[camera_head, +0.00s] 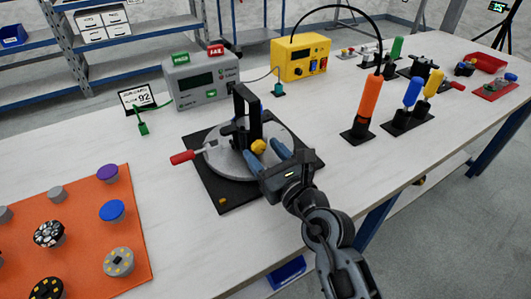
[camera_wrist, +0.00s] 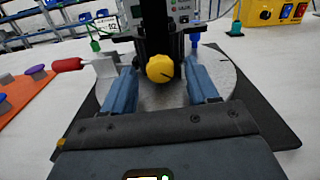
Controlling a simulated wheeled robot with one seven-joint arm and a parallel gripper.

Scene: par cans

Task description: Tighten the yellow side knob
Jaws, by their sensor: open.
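The yellow side knob (camera_head: 258,146) sits low on the near side of a black upright bracket (camera_head: 247,108). The bracket stands on a round grey plate (camera_head: 220,166) over a black base (camera_head: 238,194). In the wrist view the knob (camera_wrist: 160,68) is near the middle, with a dark line on its right side. My gripper (camera_head: 268,158) is open, its blue fingers pointing at the bracket. In the wrist view the fingers (camera_wrist: 162,85) lie left and right of the knob, apart from it. A red-handled lever (camera_head: 183,157) sticks out to the left.
An orange board (camera_head: 135,240) with several round knobs lies at the left. A grey meter box (camera_head: 203,80) and a yellow box (camera_head: 300,62) stand behind. An orange-handled tool (camera_head: 367,103) and blue and yellow ones (camera_head: 412,92) stand to the right.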

